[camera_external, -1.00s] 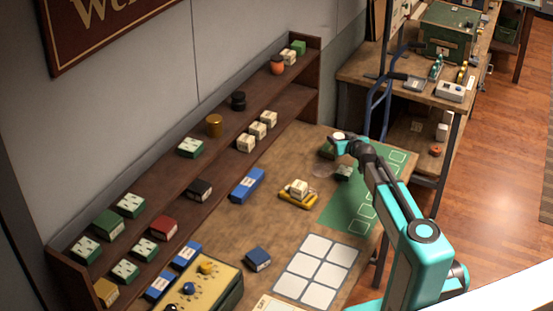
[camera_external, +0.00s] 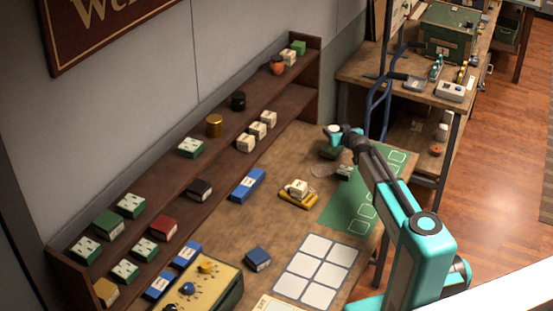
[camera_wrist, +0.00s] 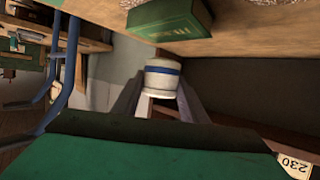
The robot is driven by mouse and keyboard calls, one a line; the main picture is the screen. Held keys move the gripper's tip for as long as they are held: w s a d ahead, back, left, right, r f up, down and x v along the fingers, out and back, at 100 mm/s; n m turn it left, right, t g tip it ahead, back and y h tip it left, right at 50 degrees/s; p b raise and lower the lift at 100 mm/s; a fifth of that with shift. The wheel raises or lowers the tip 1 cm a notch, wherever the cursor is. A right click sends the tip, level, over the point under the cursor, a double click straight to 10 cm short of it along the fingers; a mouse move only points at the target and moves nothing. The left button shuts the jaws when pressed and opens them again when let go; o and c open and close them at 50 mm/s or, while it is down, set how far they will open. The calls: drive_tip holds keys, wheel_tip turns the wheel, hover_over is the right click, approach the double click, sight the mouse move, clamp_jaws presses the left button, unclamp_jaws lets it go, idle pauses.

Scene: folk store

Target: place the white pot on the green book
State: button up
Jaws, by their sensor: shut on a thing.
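The white pot (camera_wrist: 162,80) has a blue band and sits between the fingers of my gripper (camera_wrist: 155,100) in the wrist view, which appears upside down. My gripper is shut on the pot. In the external view my gripper (camera_external: 336,132) is at the far end of the table, and the pot there is small and hard to make out. The green book (camera_wrist: 172,16) lies on the wooden table, apart from the pot. In the external view the dark green book (camera_external: 329,153) shows just below my gripper in the picture.
A large green panel (camera_wrist: 140,158) fills the bottom of the wrist view. A green mat (camera_external: 350,210), a yellow tray (camera_external: 298,201) with a light block, and a blue box (camera_external: 248,184) are on the table. A stepped shelf (camera_external: 220,150) stands behind.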

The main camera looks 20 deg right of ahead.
drive_tip(key=shift+f+p, duration=0.7)
drive_tip(key=shift+f, duration=1)
drive_tip(key=shift+f, duration=0.15)
drive_tip(key=o, duration=1.1)
drive_tip(key=shift+b+v, duration=0.55)
drive_tip(key=shift+v, duration=1)
drive_tip(key=shift+b+v, duration=1.2)
drive_tip(key=shift+v, duration=3.3)
